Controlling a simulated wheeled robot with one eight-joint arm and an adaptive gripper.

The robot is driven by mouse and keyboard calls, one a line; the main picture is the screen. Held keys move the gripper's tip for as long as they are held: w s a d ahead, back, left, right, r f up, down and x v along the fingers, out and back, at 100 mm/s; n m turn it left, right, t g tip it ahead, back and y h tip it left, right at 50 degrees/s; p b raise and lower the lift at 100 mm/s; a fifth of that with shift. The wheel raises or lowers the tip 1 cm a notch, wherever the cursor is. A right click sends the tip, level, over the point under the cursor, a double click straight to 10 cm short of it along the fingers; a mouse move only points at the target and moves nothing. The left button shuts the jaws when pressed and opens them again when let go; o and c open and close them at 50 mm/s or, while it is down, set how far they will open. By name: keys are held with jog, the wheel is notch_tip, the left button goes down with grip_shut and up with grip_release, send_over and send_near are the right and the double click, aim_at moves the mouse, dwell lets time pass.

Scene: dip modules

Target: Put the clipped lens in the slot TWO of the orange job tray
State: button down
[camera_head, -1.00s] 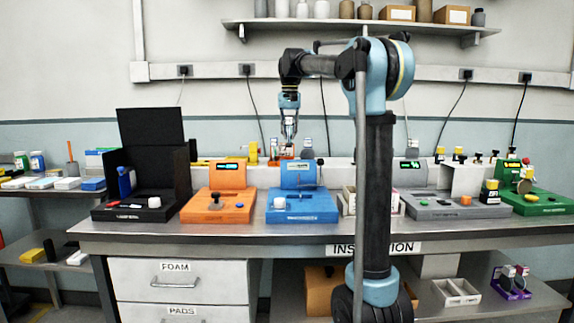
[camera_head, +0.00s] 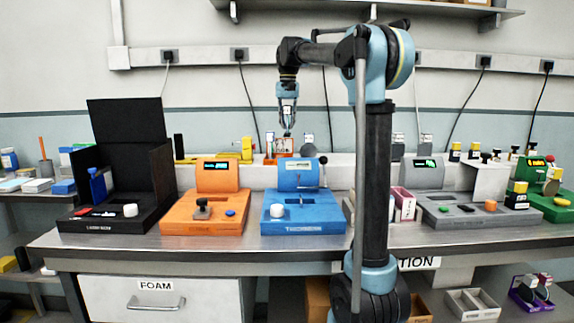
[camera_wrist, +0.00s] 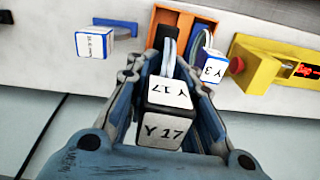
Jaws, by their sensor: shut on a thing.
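My gripper (camera_head: 287,131) hangs above the back ledge, behind the blue station. In the wrist view my gripper (camera_wrist: 165,105) is shut on a clipped lens, whose black block (camera_wrist: 165,122) has white faces marked "Y 17". A thin greyish lens disc (camera_wrist: 168,56) stands beyond the block, between the fingers. Below my gripper in the head view is a small orange object with a pale panel (camera_head: 283,148); I cannot tell whether it is the orange job tray. Slot TWO cannot be made out in either view.
In the wrist view a "Y 3" clip (camera_wrist: 211,67) is close beside my right finger, a blue-edged white block (camera_wrist: 94,43) is left, and a yellow device (camera_wrist: 262,62) is right. Blue (camera_head: 304,213), orange (camera_head: 203,221) and black (camera_head: 107,217) stations stand on the bench.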

aim_at(287, 147)
jog(key=shift+f, duration=0.1)
jog(key=shift+f, duration=4.9)
jog(key=c, duration=1.4)
grip_release()
notch_tip(287, 147, up, 12)
jog(key=shift+r, duration=0.1)
jog(key=shift+s, duration=0.1)
